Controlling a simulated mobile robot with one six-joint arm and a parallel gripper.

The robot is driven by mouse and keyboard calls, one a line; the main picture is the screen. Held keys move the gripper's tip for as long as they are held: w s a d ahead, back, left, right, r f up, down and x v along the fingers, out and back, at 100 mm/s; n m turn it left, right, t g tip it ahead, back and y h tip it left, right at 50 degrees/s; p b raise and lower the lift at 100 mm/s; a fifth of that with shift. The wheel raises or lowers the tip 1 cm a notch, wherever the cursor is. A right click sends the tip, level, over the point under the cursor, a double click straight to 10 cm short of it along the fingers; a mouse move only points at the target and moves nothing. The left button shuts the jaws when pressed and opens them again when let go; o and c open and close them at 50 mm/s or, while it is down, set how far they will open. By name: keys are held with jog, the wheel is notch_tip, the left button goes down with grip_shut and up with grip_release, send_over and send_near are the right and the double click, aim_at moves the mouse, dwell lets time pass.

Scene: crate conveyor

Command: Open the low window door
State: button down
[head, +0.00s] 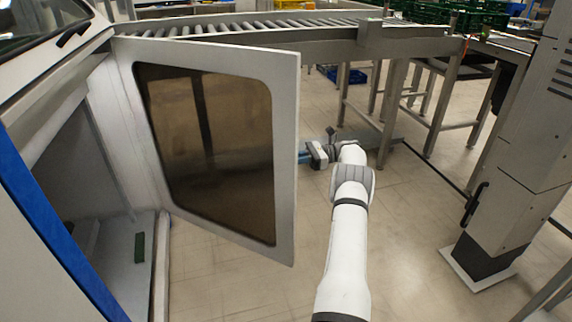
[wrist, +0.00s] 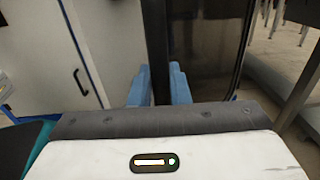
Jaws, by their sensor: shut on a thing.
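The low window door (head: 286,130) is a light grey panel with a dark tinted window. It stands swung well out from the machine, hinged on its left side, with the opening behind it in view. My gripper (head: 304,157) is at the door's free right edge, partly hidden behind it. In the wrist view, the blue fingers of my gripper (wrist: 159,88) are on either side of a dark upright strip at the door's edge (wrist: 156,45). The fingers are shut on it. The exact contact is partly hidden by the gripper body.
The machine's open interior (head: 124,270) holds a small dark green item (head: 139,247). A roller conveyor (head: 250,28) runs behind the door on metal legs. A grey column (head: 515,140) stands at the right. The floor between door and column is clear apart from my arm.

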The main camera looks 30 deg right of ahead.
jog(key=shift+w+d, duration=0.6)
jog(key=shift+w, duration=0.1)
jog(key=shift+w, duration=0.1)
jog(key=c, duration=1.5)
grip_release()
jog(key=shift+o, duration=0.2)
jog(key=shift+r, duration=0.1)
